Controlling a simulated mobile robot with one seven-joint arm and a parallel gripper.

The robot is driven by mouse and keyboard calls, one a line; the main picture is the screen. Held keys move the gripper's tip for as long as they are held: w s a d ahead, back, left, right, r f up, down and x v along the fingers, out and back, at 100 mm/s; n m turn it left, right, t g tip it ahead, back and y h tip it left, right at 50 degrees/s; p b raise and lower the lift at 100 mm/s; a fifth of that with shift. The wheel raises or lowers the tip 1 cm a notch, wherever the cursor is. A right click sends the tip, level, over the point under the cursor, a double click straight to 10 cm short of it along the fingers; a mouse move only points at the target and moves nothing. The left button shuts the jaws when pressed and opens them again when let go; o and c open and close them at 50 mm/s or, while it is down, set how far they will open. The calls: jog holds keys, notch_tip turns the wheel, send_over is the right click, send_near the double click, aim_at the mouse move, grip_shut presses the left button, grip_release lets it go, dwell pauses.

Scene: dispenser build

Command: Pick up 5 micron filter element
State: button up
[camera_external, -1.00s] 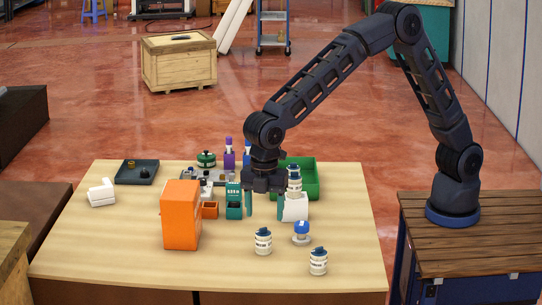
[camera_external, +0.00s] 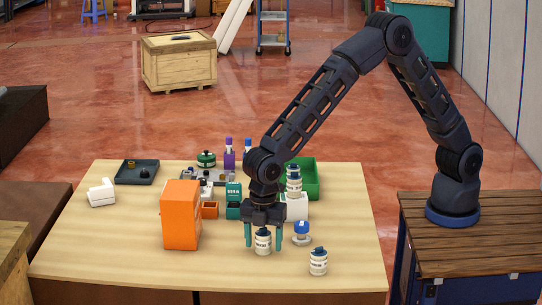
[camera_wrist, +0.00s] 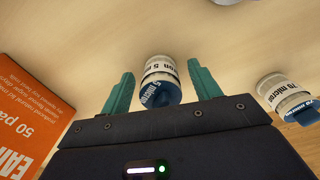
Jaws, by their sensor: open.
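The 5 micron filter element (camera_external: 263,243), a white labelled cylinder with a dark blue top, stands upright on the table. In the wrist view, the filter element (camera_wrist: 160,78) shows "5 micron" on its label and sits between the two teal fingers. My gripper (camera_external: 264,236) is open, pointing down, with a finger on either side of the filter. In the wrist view, small gaps show between the filter and the fingers of my gripper (camera_wrist: 160,69). Whether a finger touches it cannot be told from the external view.
A similar filter (camera_external: 318,262) stands to the front right; it shows in the wrist view (camera_wrist: 288,95). A blue-topped part (camera_external: 301,231) is close on the right. An orange box (camera_external: 181,215) stands left. The front left is clear.

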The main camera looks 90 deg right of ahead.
jog(key=shift+c, duration=0.4)
jog(key=c, duration=1)
